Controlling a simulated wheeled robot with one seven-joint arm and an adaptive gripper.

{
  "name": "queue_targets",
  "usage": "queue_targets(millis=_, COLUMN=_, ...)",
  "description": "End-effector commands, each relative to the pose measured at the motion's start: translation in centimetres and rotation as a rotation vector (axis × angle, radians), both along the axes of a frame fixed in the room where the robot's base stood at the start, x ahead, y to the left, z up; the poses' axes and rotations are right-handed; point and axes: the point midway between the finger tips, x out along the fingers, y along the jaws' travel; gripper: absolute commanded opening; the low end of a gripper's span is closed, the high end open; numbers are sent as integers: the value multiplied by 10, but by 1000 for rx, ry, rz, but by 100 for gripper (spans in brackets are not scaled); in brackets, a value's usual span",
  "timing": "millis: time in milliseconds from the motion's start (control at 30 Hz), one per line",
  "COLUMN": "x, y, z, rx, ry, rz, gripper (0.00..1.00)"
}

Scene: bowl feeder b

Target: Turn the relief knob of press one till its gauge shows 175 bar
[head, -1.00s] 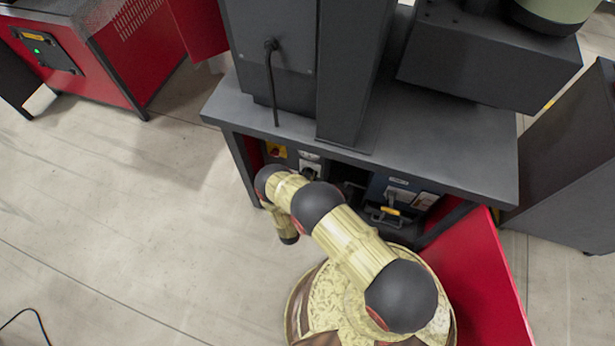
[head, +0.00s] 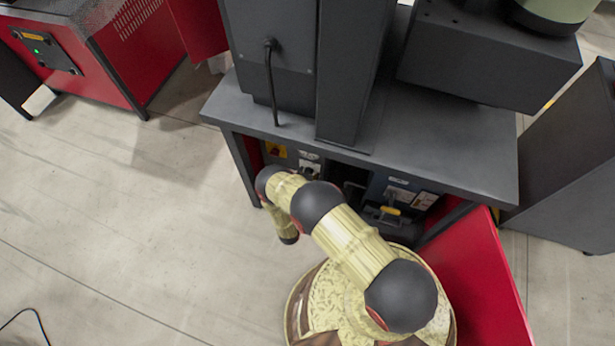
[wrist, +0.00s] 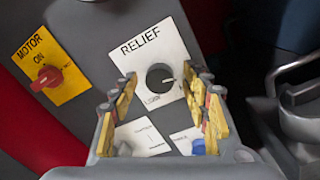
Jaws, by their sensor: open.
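The relief knob (wrist: 159,77) is a round black knob with a white pointer line, on a white plate (wrist: 146,48) marked RELIEF. In the wrist view its pointer aims to the right and slightly down. My gripper (wrist: 160,88) is open, its yellow-padded fingers apart on either side of the knob in the picture. I cannot tell whether they touch it. No gauge can be read in these frames.
A red motor switch (wrist: 47,77) on a yellow plate is left of the knob. A blue knob (wrist: 199,146) and white labels lie below it. A grey metal handle (wrist: 300,100) is at right. A red door (head: 480,285) stands open beside my base.

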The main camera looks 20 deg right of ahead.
Motion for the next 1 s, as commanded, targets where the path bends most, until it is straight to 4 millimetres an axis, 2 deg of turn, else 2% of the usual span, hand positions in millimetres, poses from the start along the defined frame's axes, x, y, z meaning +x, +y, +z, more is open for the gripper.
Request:
queue_targets(millis=233, x=-14, y=10, z=-1, rx=0, ry=2, rz=4, gripper=47)
queue_targets(millis=700, x=-83, y=56, z=-2, rx=0, ry=1, rz=5, gripper=47)
queue_targets(millis=1000, x=-100, y=65, z=-2, rx=0, ry=0, rz=0, gripper=47)
